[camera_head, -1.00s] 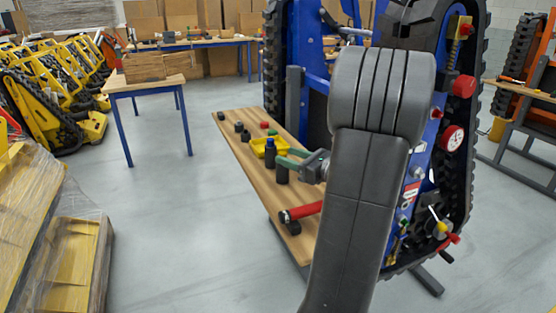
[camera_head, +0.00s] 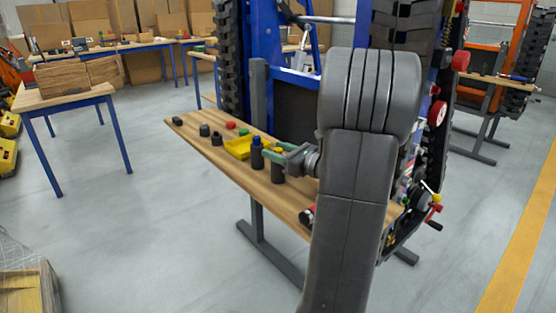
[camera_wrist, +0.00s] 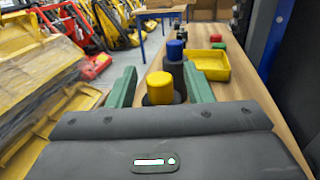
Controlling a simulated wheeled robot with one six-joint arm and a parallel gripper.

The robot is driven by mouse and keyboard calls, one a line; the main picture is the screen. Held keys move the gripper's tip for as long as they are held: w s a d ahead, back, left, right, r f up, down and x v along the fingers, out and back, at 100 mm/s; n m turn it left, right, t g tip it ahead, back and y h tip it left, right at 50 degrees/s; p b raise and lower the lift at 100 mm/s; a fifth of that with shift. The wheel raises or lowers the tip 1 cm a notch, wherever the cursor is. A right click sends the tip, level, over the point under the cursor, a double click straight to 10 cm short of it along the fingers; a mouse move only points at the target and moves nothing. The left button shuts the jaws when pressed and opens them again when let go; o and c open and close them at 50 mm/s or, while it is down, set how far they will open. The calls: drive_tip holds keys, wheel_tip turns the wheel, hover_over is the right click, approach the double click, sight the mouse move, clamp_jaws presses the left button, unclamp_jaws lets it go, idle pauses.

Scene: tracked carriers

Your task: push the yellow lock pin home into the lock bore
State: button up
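The yellow lock pin (camera_wrist: 161,88) appears as a yellow-topped cylinder standing upright in a dark base on the wooden bench. My gripper (camera_wrist: 160,82) is open, with one green finger on each side of the yellow top and a visible gap on both sides. In the head view my gripper (camera_head: 272,153) is at about the height of that top, partly behind my own arm. I cannot make out the lock bore; my arm covers much of the blue carrier (camera_head: 262,60).
A blue-topped dark cylinder (camera_wrist: 174,52) and a yellow tray (camera_wrist: 212,66) stand just beyond the pin. Several small dark, red and green pieces lie farther along the bench (camera_head: 195,145). The carrier with its black track (camera_head: 228,60) rises behind the bench. The floor in front is clear.

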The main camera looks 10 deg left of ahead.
clamp_jaws()
drive_tip(key=shift+r, duration=0.1)
wheel_tip(320, 180, up, 10)
drive_tip(key=p, duration=0.3)
